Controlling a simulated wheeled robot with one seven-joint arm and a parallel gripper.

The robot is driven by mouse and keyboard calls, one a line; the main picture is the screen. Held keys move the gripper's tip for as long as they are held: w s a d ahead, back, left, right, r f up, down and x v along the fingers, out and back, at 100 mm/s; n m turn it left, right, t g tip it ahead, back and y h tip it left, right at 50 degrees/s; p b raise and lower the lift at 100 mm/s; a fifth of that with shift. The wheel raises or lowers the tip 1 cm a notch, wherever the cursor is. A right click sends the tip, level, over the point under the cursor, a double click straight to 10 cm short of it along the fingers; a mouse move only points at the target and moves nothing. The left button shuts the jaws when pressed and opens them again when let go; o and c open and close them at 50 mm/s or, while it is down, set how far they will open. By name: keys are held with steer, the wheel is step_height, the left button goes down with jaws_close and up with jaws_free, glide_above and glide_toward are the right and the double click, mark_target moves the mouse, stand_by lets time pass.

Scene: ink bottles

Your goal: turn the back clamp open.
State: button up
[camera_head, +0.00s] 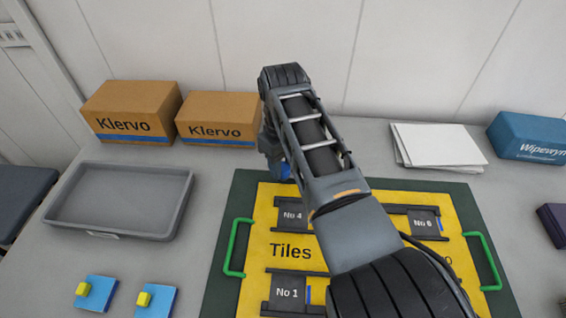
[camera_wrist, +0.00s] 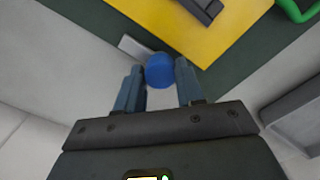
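The back clamp shows in the wrist view as a round blue knob (camera_wrist: 160,71) with a pale grey bar (camera_wrist: 133,47) reaching out to its left. It sits at the edge of the dark green board. My gripper (camera_wrist: 160,66) has one finger on each side of the knob, with almost no gap showing. I cannot tell whether the fingers press on it. In the head view my arm covers most of this spot. Only a small blue patch (camera_head: 284,172) shows beside my arm at the board's back edge.
The green board (camera_head: 228,205) carries a yellow "Tiles" panel (camera_head: 290,232) with numbered dark tiles and green side handles. A grey tray (camera_head: 70,212) and two Klervo boxes (camera_head: 130,105) (camera_head: 218,112) stand left. White sheets (camera_head: 438,143) and a blue box (camera_head: 528,130) lie right.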

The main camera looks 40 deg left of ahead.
mark_target(283, 167)
steer(key=o, duration=0.4)
step_height(283, 167, up, 8)
steer(key=shift+f+b, duration=0.1)
steer(key=shift+b, duration=0.25)
stand_by(0.6)
